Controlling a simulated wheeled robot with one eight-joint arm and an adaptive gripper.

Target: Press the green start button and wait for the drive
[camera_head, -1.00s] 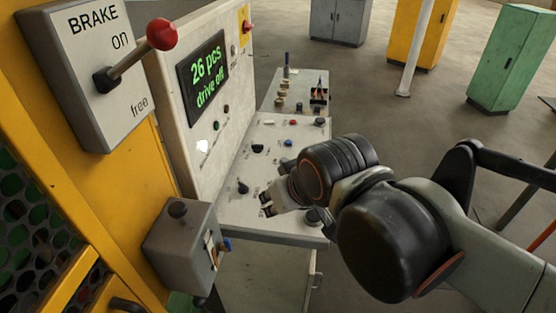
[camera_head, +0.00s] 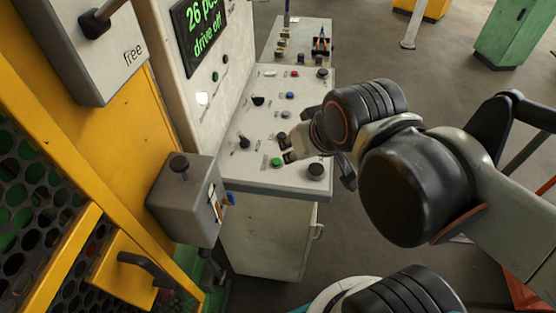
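The green start button (camera_head: 277,162) is a small round green cap near the front edge of the sloping control panel (camera_head: 255,183). It is uncovered in view. My gripper (camera_head: 287,149) is over the panel, its fingertips just beyond and to the right of the green button. From this angle I cannot tell whether it touches the panel, or whether the fingers are open or shut. The display (camera_head: 200,28) is cut off at the top and reads "26 pc…" and "drive off".
A black knob (camera_head: 316,170) is right of the green button, and a black switch (camera_head: 243,142) is left. Blue and red buttons sit farther back. A grey box (camera_head: 184,199) on the yellow frame stands left of the panel. Open floor lies to the right.

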